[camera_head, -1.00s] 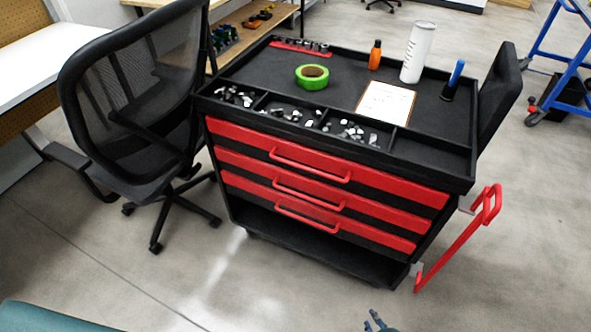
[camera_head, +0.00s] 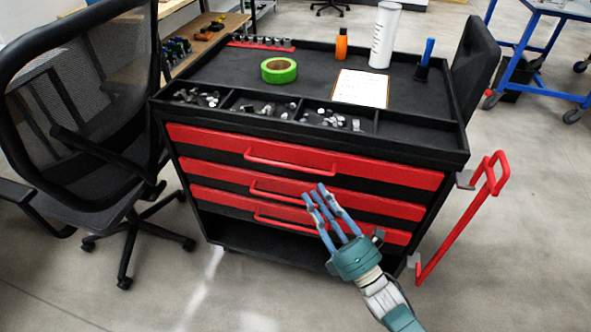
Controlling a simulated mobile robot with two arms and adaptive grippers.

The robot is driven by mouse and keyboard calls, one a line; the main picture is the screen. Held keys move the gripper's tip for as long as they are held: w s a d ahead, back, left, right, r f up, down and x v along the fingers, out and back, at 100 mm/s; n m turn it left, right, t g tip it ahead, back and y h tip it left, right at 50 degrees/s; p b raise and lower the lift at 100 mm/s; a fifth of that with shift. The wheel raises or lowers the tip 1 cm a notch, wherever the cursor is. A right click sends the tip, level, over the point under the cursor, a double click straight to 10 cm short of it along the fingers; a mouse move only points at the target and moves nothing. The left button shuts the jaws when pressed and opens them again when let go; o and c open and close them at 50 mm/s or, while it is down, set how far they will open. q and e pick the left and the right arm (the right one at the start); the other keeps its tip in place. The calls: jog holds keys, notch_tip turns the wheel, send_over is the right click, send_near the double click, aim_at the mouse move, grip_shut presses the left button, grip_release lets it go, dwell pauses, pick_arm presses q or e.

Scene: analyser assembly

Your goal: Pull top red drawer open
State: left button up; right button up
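The top red drawer (camera_head: 390,171) is closed in the black tool cart (camera_head: 440,157). Its red bar handle (camera_head: 287,164) runs across the middle of the drawer front. Two more red drawers sit below it, both closed, each with a red handle. My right gripper (camera_head: 320,192) comes in from the lower right, in front of the middle drawer and a little below and right of the top handle. It is apart from the top handle and holds nothing I can see. Its blue fingers overlap in this view, so their opening is unclear. My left gripper is not in view.
A black mesh chair (camera_head: 82,120) stands close to the cart's left side. A red side handle (camera_head: 465,215) sticks out on the right. Green tape (camera_head: 279,75), an orange bottle (camera_head: 341,44) and a white cylinder (camera_head: 384,36) stand on top. The floor in front is clear.

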aim_at(297, 168)
jog(key=x, duration=0.9)
jog(key=shift+w, duration=0.2)
jog(key=shift+c, duration=0.5)
grip_shut()
